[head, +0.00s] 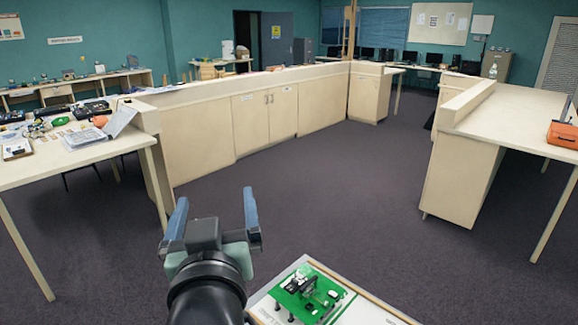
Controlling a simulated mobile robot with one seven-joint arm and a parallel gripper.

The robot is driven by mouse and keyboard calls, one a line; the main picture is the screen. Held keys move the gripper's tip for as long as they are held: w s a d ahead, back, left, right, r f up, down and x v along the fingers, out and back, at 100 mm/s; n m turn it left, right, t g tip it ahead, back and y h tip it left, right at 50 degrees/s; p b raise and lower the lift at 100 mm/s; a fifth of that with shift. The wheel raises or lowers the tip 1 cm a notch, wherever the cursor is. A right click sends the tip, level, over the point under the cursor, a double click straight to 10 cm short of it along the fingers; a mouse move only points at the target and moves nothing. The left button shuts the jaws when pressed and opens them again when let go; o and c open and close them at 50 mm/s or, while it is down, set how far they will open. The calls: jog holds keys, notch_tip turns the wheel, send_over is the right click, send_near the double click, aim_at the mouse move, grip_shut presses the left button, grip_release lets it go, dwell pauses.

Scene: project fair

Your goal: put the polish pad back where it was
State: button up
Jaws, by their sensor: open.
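My gripper (213,220) is at the lower middle of the head view. Its two blue-grey fingers stand apart with nothing between them, over the floor. I cannot make out a polish pad in this view. Small items lie on the left table (75,165), too small to tell apart for certain. A green board with dark parts (308,293) sits on a white-topped surface (368,312) just right of my gripper, at the bottom edge.
A long cream counter (200,137) runs across the back left. Another counter (455,178) and a table with an orange box (562,135) stand at the right. An open lid or case (120,118) is on the left table. The carpet between (315,200) is clear.

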jog(key=s+d+r+m+t+h, duration=0.1)
jog(key=s+d+r+t, duration=0.2)
jog(key=r, duration=0.5)
jog(key=s+d+r+m+t+h, duration=0.1)
jog(key=s+d+r+t, duration=0.2)
jog(key=r, duration=0.6)
jog(key=s+d+r+m+t+h, duration=0.1)
jog(key=s+d+r+t+h, duration=0.1)
jog(key=s+d+r+t, duration=0.2)
jog(key=s+d+r, duration=0.1)
jog(key=s+r, duration=0.2)
jog(key=r, duration=0.1)
jog(key=shift+d+r+m, duration=0.2)
jog(key=shift+d+m, duration=0.05)
jog(key=shift+m, duration=0.05)
jog(key=shift+s, duration=0.1)
